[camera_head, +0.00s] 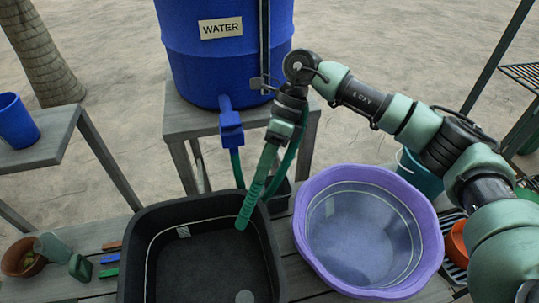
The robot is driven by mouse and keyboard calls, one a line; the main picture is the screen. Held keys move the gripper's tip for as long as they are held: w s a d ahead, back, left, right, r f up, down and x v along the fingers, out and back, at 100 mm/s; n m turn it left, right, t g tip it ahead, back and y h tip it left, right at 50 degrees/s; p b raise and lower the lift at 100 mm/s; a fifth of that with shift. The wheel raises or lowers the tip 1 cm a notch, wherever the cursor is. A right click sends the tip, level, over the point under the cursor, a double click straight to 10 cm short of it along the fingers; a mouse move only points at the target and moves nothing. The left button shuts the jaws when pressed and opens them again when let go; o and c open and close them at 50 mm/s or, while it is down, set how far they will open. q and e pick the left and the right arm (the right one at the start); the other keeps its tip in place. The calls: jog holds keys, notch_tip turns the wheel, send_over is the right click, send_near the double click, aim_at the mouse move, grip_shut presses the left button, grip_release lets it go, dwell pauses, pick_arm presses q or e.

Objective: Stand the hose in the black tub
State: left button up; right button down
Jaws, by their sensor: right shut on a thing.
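The green hose (258,185) hangs from my right gripper (285,130), which is shut on it near its upper part. The hose slants down and left, and its lower end shows over the right back part of the black tub (190,210). I cannot tell whether it touches the tub. Another stretch of hose runs from the blue tap (230,125) down behind the tub's rim, and a loop shows right of the gripper. The black tub looks empty and sits on the grey slatted table. My left gripper is not in view.
A purple basin (430,235) stands right of the tub, close beside it. The blue water barrel (190,60) stands on a stool behind. Small pots and coloured items lie left of the tub. A blue cup (16,122) sits on a side table.

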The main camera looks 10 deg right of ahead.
aim_at(253, 186)
jog(key=b+x, duration=0.2)
jog(key=x, duration=0.6)
jog(key=shift+s+f, duration=0.1)
jog(key=shift+f, duration=0.05)
jog(key=b+x, duration=0.4)
jog(key=x, duration=0.1)
jog(key=shift+a+f, duration=0.1)
jog(key=shift+b+x, duration=0.9)
jog(key=shift+x, duration=0.35)
jog(key=shift+c, duration=1.4)
grip_release()
jog(key=shift+s+a+r+p+v, duration=0.15)
jog(key=shift+p+v, duration=0.5)
jog(key=shift+v, duration=1.15)
jog(key=shift+a+r+p+v, duration=0.1)
jog(key=shift+p+v, duration=0.55)
jog(key=shift+v, duration=1.1)
jog(key=shift+s+a+r+p+v, duration=0.15)
jog(key=shift+p+v, duration=0.5)
jog(key=shift+v, duration=1.15)
jog(key=shift+f, duration=0.1)
